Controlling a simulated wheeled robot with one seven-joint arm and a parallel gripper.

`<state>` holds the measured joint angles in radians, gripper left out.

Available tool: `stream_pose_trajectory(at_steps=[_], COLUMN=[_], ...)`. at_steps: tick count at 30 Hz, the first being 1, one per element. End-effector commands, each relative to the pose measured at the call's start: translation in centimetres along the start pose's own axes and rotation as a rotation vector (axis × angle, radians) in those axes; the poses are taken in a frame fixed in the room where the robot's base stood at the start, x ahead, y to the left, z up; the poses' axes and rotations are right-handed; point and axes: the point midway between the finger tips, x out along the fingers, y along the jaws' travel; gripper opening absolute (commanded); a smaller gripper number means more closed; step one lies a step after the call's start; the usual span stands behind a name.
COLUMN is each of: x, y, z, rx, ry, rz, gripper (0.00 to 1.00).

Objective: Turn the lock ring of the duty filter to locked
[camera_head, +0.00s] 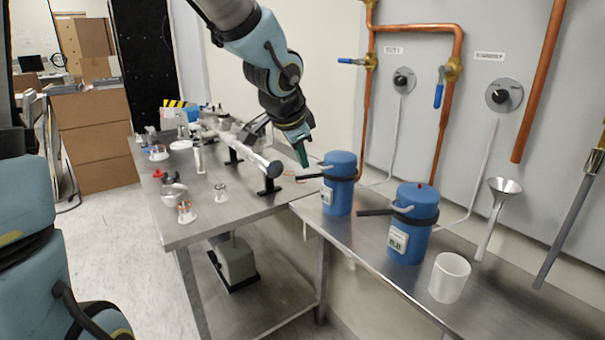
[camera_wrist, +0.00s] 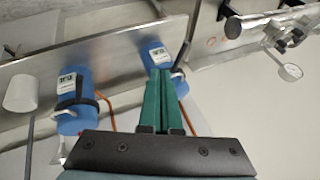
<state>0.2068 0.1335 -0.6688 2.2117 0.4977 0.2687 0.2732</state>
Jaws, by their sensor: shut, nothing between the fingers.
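Two blue filter canisters stand on the steel bench: the left one (camera_head: 338,195) and the right one (camera_head: 408,240). Each has a dark band with a handle sticking out to the left. The left handle (camera_head: 310,176) and right handle (camera_head: 376,212) both look roughly level. The right canister has a small red spot on top. Wall labels above are too small to read surely. My gripper (camera_head: 305,163) is shut and empty, just left of and above the left canister. In the wrist view my green fingers (camera_wrist: 161,75) overlap that canister (camera_wrist: 155,53); contact cannot be told.
A white cup (camera_head: 450,278) and a funnel (camera_head: 495,210) stand at right. Copper pipes (camera_head: 442,125) with blue-handled valves and two dials run along the wall. A second table (camera_head: 235,215) at left carries a metal tube on black stands and several small parts.

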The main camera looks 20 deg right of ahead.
Motion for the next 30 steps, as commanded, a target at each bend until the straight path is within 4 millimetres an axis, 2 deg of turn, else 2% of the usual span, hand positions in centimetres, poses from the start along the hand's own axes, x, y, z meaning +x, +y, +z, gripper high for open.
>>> stream_pose_trajectory(at_steps=[1,3,12,15,19,30], x=[1.5,3.0,8.7,9.0,9.8,10.3], y=[0.3,0.3,0.0,-1.8,-2.8,-3.4], z=[0.2,0.2,0.0,0.0,0.1,0.2], rx=[0.002,0.0,-0.001,-0.005,-0.003,-0.002], ry=[0.001,0.001,0.001,0.002,0.002,0.003], rz=[0.002,0.003,0.001,0.0,-0.001,-0.002], gripper=[0.0,0.0,0.0,0.0,0.0,0.0])
